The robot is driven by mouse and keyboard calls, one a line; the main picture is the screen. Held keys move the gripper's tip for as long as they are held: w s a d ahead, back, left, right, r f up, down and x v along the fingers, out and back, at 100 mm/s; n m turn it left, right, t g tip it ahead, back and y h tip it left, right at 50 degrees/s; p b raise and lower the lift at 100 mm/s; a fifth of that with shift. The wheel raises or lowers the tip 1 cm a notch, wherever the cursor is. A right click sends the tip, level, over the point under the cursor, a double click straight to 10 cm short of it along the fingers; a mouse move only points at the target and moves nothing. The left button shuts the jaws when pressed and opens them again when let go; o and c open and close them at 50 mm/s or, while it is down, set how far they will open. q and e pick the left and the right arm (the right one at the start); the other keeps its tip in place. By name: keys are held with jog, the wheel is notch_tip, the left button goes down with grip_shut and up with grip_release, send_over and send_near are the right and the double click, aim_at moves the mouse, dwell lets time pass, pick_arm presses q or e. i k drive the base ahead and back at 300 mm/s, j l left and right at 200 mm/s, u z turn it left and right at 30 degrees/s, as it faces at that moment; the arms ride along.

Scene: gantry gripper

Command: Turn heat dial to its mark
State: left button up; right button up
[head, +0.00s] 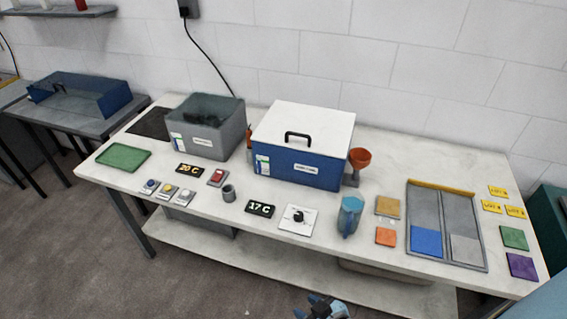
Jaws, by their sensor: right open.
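The heat dial is a dark knob (298,215) on a white square plate (303,224) near the front edge of the table. Small dark marks show around the knob, too small to read. A black display (261,208) just left of it reads 17 C. My right gripper (322,308) shows at the bottom edge, in front of and below the table, well apart from the dial. It is open and only partly in view. My left gripper is not in view.
A blue box (297,174) with a white handled lid stands behind the dial. A blue jug (350,215) stands to its right and a grey cup (229,193) to its left. The space in front of the table is open.

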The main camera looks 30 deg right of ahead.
aim_at(299, 215)
jog(key=z, duration=0.95)
